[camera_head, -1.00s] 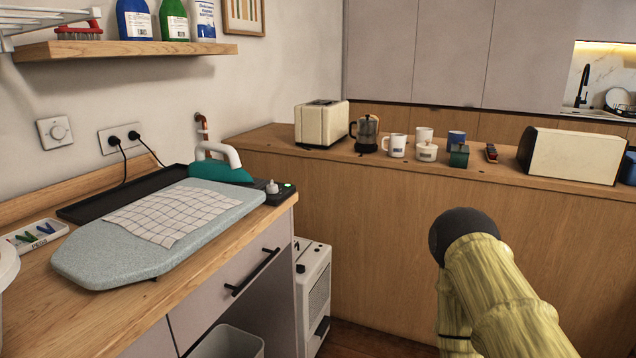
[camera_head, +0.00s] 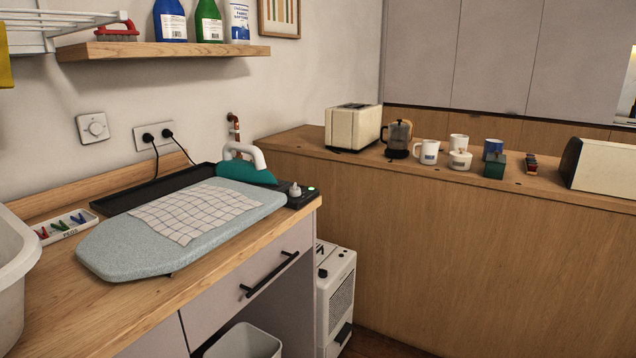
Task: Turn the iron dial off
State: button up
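The iron (camera_head: 247,168), teal with a white handle, stands at the far right end of the ironing board (camera_head: 120,247) on the wooden counter. Just right of it is a small black control box with a pale dial (camera_head: 295,190) on top. The dial's exact pointing direction is too small to tell. A checked cloth (camera_head: 196,211) lies on the board. My gripper is not in view.
A shelf (camera_head: 170,51) with bottles hangs above. A white basin (camera_head: 14,270) stands at left. A wooden partition (camera_head: 440,260) carries a toaster (camera_head: 353,128) and mugs.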

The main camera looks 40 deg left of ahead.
aim_at(294, 191)
jog(key=i, duration=0.45)
jog(key=u, duration=2.05)
